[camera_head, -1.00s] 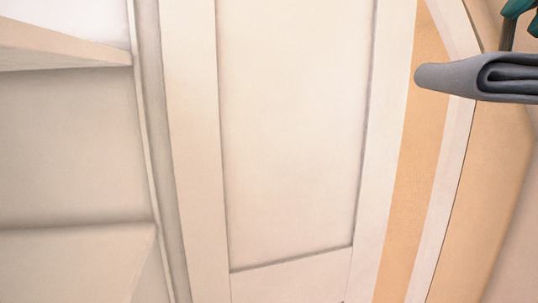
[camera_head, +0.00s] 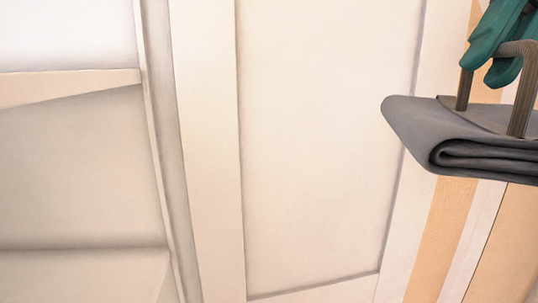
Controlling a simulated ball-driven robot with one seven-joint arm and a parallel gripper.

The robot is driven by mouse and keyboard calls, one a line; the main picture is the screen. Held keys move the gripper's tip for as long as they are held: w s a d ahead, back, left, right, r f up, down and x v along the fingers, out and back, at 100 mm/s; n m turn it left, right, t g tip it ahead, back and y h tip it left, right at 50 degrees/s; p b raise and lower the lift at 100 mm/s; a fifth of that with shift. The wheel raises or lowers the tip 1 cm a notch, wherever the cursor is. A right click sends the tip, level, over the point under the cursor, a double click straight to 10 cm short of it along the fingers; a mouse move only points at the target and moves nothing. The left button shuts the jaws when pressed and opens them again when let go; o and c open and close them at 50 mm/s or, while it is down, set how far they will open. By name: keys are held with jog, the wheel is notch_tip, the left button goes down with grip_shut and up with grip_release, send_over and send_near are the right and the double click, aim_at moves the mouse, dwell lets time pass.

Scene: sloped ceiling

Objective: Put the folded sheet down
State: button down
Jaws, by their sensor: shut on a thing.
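The folded sheet (camera_head: 412,125) is grey, with rolled layers showing at its near edge. It hangs in the air at the right of the head view, and its right end is cut off by the frame. My gripper (camera_head: 490,112) is teal with ribbed grey-brown fingers. It comes down from the upper right and is shut on the folded sheet. The finger tips meet the sheet's top, and how far they reach into the layers is hidden. No surface shows directly under the sheet.
A pale panelled door or cupboard front (camera_head: 320,140) fills the middle. Pale shelves (camera_head: 70,88) stand at the left, their boards bare. An orange-tan wall strip (camera_head: 440,235) with pale trim runs down the right, behind the sheet. No floor or table is in view.

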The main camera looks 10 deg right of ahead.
jog(key=s+a+f+n+g+b, duration=0.15)
jog(key=a+f+b, duration=0.25)
jog(key=a+f, duration=0.7)
jog(key=a+f+n+g+b, duration=0.1)
jog(key=a+f+n+b, duration=0.4)
jog(key=f, duration=1)
jog(key=shift+m+h, duration=0.4)
jog(key=shift+m, duration=0.45)
jog(key=a+b, duration=0.1)
jog(key=a, duration=1)
jog(key=w+a+b, duration=0.1)
jog(key=a, duration=1)
jog(key=w+a+f+b, duration=0.1)
jog(key=a, duration=1)
jog(key=shift+a, duration=0.15)
jog(key=shift+w+f+b, duration=0.1)
jog(key=shift+f+b, duration=0.05)
jog(key=shift+b, duration=0.45)
